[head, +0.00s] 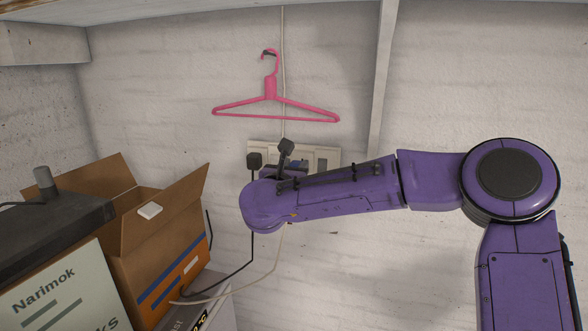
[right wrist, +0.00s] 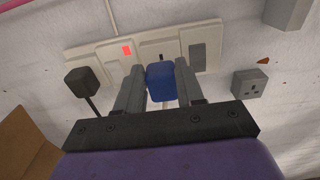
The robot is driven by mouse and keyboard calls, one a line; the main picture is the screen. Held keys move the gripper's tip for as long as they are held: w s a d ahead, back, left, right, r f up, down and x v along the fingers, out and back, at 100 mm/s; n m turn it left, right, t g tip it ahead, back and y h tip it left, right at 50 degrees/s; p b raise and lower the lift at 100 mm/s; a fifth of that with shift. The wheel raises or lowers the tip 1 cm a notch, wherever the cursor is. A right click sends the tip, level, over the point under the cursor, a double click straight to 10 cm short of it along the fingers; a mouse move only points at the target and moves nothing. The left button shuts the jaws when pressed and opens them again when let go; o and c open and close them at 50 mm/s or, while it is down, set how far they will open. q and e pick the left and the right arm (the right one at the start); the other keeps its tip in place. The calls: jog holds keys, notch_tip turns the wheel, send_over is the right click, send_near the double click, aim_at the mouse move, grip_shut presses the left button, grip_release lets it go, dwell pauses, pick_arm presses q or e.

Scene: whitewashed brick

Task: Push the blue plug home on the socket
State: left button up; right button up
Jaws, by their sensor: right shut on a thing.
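The blue plug (right wrist: 160,83) is held between the two grey fingers of my right gripper (right wrist: 159,78) in the right wrist view. It is in front of the pale socket panel (right wrist: 108,53) on the wall. The blue plug's contact face is hidden, so I cannot tell whether a gap is left. My left gripper is out of view.
A black plug (right wrist: 82,81) with its cable is left of the gripper. A separate grey socket (right wrist: 250,83) is on the right. A pink hanger (head: 271,92) hangs above. An open carton (head: 170,216) and a dark box (head: 50,225) stand at left.

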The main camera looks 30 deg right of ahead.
jog(key=shift+b, duration=0.5)
dwell(0.6)
jog(key=shift+b, duration=0.45)
jog(key=shift+w+d, duration=0.25)
jog(key=shift+d, duration=0.05)
jog(key=shift+w+d, duration=0.2)
jog(key=shift+d, duration=0.05)
jog(key=shift+w+d+b, duration=0.4)
jog(key=shift+w+d, duration=0.05)
jog(key=shift+d, duration=0.1)
